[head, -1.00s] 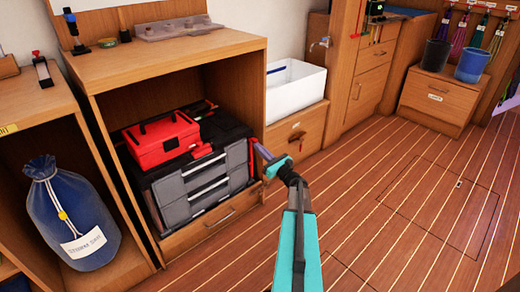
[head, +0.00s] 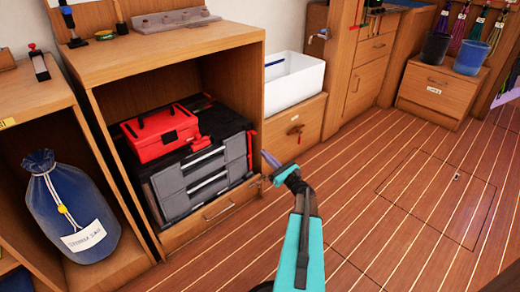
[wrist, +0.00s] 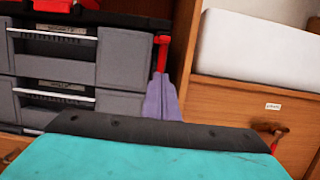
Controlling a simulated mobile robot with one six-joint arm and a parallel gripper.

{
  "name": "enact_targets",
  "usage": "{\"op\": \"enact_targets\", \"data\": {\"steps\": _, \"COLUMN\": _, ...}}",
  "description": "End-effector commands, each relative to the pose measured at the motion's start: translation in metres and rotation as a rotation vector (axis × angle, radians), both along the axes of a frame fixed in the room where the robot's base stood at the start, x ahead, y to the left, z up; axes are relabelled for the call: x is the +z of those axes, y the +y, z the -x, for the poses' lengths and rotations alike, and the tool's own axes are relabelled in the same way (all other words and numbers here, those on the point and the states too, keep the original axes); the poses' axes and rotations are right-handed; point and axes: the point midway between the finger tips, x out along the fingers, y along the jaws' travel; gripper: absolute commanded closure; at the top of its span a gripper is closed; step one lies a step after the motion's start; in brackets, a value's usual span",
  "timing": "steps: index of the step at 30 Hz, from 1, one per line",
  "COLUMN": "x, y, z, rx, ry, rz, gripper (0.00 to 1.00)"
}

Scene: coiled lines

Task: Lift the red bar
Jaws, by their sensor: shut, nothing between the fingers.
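The red bar (head: 250,150) is a thin upright strip at the right front edge of the grey drawer toolbox (head: 190,178). In the wrist view the red bar (wrist: 162,52) stands upright just beyond my fingertips, its lower part hidden by them. My gripper (head: 268,158) is shut and empty, its purple fingers just right of the bar in the head view. In the wrist view my gripper (wrist: 161,82) points up at the lower end of the bar. I cannot tell whether the fingers touch it.
The toolbox stands inside an open wooden cabinet (head: 165,55), with a red toolbox (head: 160,135) on top. A white bin (head: 293,83) sits over a drawer (head: 296,128) to the right. A blue bag (head: 70,205) is at left. The plank floor (head: 400,200) is clear.

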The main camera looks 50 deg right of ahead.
Motion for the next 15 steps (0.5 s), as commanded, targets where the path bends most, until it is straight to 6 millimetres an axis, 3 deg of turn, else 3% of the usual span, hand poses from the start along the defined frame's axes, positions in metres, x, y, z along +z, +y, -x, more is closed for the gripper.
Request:
{"op": "enact_targets", "data": {"steps": 6, "x": -0.006, "y": 0.002, "z": 0.030, "rx": -0.002, "ry": 0.001, "rz": -0.002, "gripper": 1.00}}
{"op": "enact_targets", "data": {"steps": 15, "x": -0.011, "y": 0.004, "z": 0.042, "rx": 0.001, "ry": 0.001, "rz": -0.001, "gripper": 1.00}}
